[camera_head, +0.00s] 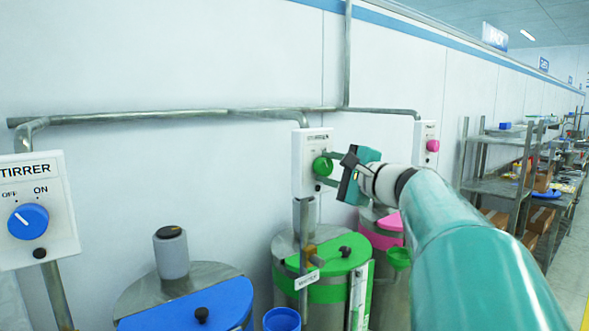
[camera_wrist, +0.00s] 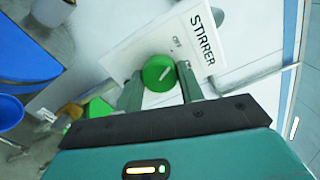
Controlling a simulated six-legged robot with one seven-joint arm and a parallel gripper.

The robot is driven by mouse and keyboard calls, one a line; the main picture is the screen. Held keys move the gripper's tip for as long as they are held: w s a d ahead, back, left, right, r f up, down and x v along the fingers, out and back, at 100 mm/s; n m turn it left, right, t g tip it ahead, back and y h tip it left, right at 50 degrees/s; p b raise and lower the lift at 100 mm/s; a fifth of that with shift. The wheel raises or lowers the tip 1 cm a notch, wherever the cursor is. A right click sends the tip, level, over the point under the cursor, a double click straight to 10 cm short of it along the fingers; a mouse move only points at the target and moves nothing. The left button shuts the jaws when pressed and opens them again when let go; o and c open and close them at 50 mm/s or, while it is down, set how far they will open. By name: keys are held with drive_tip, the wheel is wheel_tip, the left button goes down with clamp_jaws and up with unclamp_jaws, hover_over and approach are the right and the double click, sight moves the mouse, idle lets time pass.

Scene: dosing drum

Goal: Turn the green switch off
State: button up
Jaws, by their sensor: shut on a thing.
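The green switch (camera_head: 322,166) is a round knob on a white STIRRER panel (camera_head: 304,154) in the middle of the head view.
A blue switch (camera_head: 28,221) sits on another STIRRER panel at left, and a pink switch (camera_head: 432,146) on a panel at right. Drums with blue (camera_head: 190,308), green (camera_head: 335,259) and pink lids stand below. Pipes run along the wall. Shelves (camera_head: 500,185) stand at far right.

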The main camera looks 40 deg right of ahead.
drive_tip(key=shift+n, duration=0.4)
drive_tip(key=o, duration=1)
drive_tip(key=shift+s, duration=0.1)
drive_tip(key=s, duration=1.3)
drive_tip(key=shift+s+d, duration=0.25)
drive_tip(key=shift+s, duration=0.05)
